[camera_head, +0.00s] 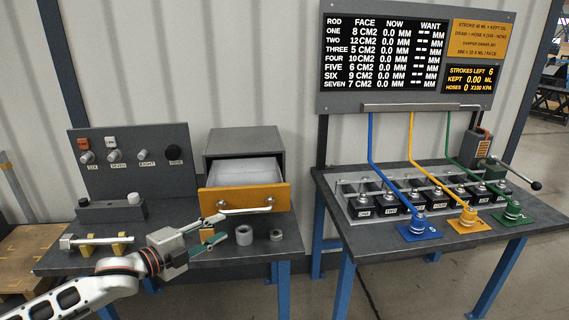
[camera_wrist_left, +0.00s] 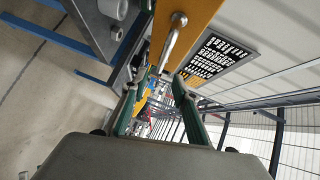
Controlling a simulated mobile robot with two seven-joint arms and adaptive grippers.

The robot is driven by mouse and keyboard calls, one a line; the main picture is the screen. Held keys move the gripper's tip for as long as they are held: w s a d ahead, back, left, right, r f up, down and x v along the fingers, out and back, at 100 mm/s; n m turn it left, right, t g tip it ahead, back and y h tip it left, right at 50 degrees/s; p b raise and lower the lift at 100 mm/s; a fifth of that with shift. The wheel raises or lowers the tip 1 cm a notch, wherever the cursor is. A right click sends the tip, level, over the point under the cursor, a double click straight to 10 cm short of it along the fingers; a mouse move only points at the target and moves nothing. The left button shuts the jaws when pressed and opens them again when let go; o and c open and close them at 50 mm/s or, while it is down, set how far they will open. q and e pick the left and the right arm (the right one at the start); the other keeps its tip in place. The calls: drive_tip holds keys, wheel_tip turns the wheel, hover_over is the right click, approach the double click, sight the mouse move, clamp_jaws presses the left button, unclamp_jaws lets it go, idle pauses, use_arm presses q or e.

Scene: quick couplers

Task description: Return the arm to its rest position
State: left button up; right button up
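My left arm (camera_head: 100,278) comes in from the lower left over the left bench's front edge. My left gripper (camera_head: 221,228) is open and empty, just below and left of the handle of the drawer. In the left wrist view its two fingers (camera_wrist_left: 154,92) stand apart with nothing held between them. The drawer (camera_head: 243,198) has an orange front and is pulled open; its pale inside looks empty. Its metal handle (camera_head: 246,211) lies close to the fingertips, and in the left wrist view the handle (camera_wrist_left: 173,42) shows beyond them. My right gripper is not in view.
A grey ring (camera_head: 244,235) and a smaller ring (camera_head: 277,235) sit right of the gripper. A metal rod on yellow rests (camera_head: 90,240) lies at left. The right table (camera_head: 470,222) holds hoses and couplers under a display board (camera_head: 415,55).

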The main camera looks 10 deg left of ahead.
use_arm(q)
drive_tip(key=s+d+f+n+g+y, duration=0.1)
drive_tip(key=s+d+f+n, duration=0.25)
drive_tip(key=s+f, duration=0.35)
drive_tip(key=s+d+f+n+y, duration=0.1)
drive_tip(key=s+d+f+n, duration=0.1)
drive_tip(key=s+f+n, duration=0.45)
drive_tip(key=s+d+f+n+g+y, duration=0.15)
drive_tip(key=s+f, duration=0.25)
drive_tip(key=f, duration=0.5)
drive_tip(key=s+f+n+y, duration=0.2)
drive_tip(key=s+f+n, duration=0.4)
drive_tip(key=s, duration=0.5)
drive_tip(key=shift+f+g, duration=0.45)
drive_tip(key=shift+f, duration=0.5)
drive_tip(key=shift+w, duration=0.1)
